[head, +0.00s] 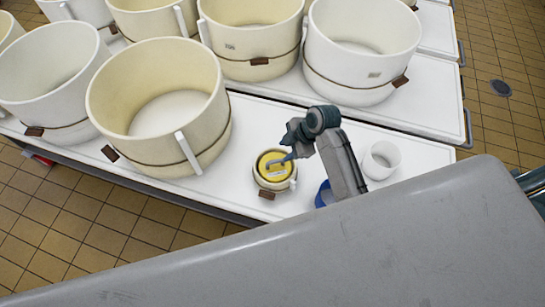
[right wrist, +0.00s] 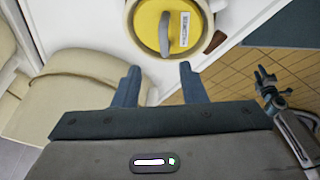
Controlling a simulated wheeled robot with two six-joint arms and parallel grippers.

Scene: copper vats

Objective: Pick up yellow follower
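The yellow follower (head: 266,161) is a round yellow lid with a grey handle, seated in a small cream vat (head: 267,184) on the white table. In the right wrist view the follower (right wrist: 150,28) shows its upright grey handle (right wrist: 165,35) and a white label. My right gripper (head: 288,157) is over the follower in the head view. In the right wrist view its two fingers (right wrist: 157,80) are apart with nothing between them, and the handle lies ahead of the gap. What seems to be my left gripper (right wrist: 266,82) shows small at the right; its finger gap is unclear.
Large cream vats, one nearest (head: 165,95), stand left of and behind the small vat on the white table (head: 245,120). A white cup (head: 381,160) and a blue container (head: 324,195) stand to the right. Tiled floor (head: 60,220) lies in front.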

